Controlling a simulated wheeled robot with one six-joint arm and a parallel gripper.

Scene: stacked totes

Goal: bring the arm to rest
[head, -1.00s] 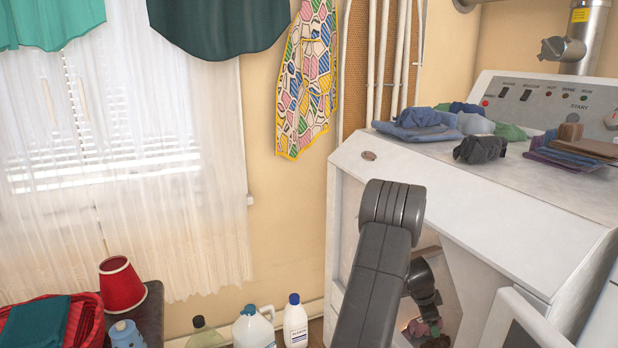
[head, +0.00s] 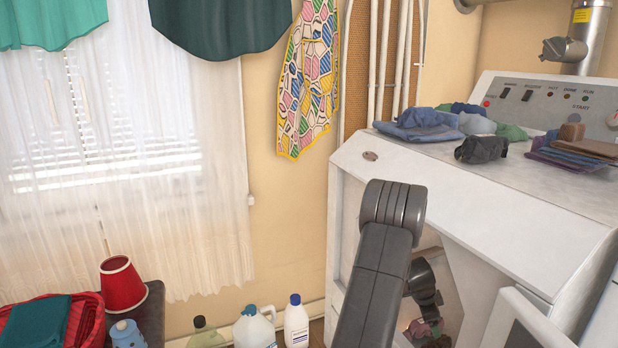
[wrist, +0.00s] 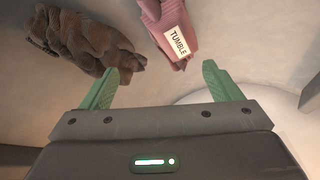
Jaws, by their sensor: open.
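My gripper (wrist: 158,82) shows in the wrist view with its two green fingers spread wide apart and nothing between them. Ahead of it lie a brown crumpled cloth (wrist: 80,40) at the upper left and a pink cloth (wrist: 172,22) with a white "TUMBLE" tag. Both appear apart from the fingers. In the head view my arm reaches down into the opening of the white machine (head: 450,190). Small dark reddish cloths (head: 425,330) show low in that opening. The fingertips are hidden in the head view.
The machine's open door (head: 525,325) stands at the lower right. Folded clothes (head: 420,125) lie on its top, beside the control panel (head: 550,100). Bottles (head: 296,322), a red lampshade (head: 122,284) and a red basket (head: 92,325) are at the lower left.

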